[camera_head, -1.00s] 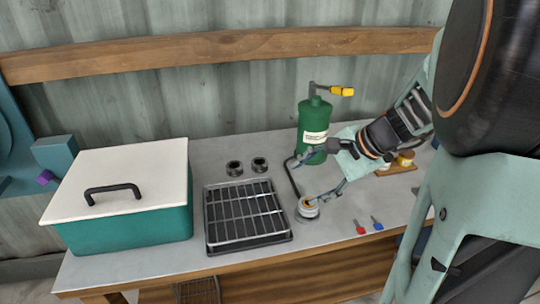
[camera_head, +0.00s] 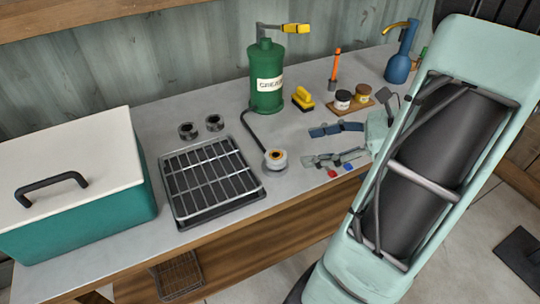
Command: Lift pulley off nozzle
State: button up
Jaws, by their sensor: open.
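The pulley (camera_head: 275,155), a small pale wheel with an orange ring and dark centre, sits on the bench at the end of a black hose. The hose runs from the green grease can (camera_head: 266,88) behind it. The nozzle is hidden or too small to tell apart at the pulley. My gripper (camera_head: 308,145) is to the right of the pulley, apart from it. Its two fingers are spread wide, pointing left, with nothing between them.
A black wire rack tray (camera_head: 177,217) lies left of the pulley. Two dark rings (camera_head: 188,131) stand behind it. A teal box with a white lid (camera_head: 75,165) is at left. A yellow brush (camera_head: 303,99), two jars and a blue bottle (camera_head: 398,68) stand behind my gripper.

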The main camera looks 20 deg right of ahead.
aim_at(272, 156)
jog(key=shift+s, duration=0.1)
jog(key=shift+w+a+f, duration=0.1)
jog(key=shift+w+a, duration=0.05)
jog(key=shift+w, duration=0.05)
jog(key=b+x, duration=0.1)
jog(key=x, duration=0.3)
jog(key=shift+w+a+f, duration=0.15)
jog(key=shift+a, duration=0.05)
jog(key=x, duration=0.1)
jog(key=b+x, duration=0.1)
jog(key=x, duration=0.3)
jog(key=shift+s+f, duration=0.25)
jog(key=shift+s, duration=0.05)
jog(key=shift+w+a+f, duration=0.1)
jog(key=shift+w+a, duration=0.15)
jog(key=shift+c, duration=0.3)
jog(key=c, duration=1.4)
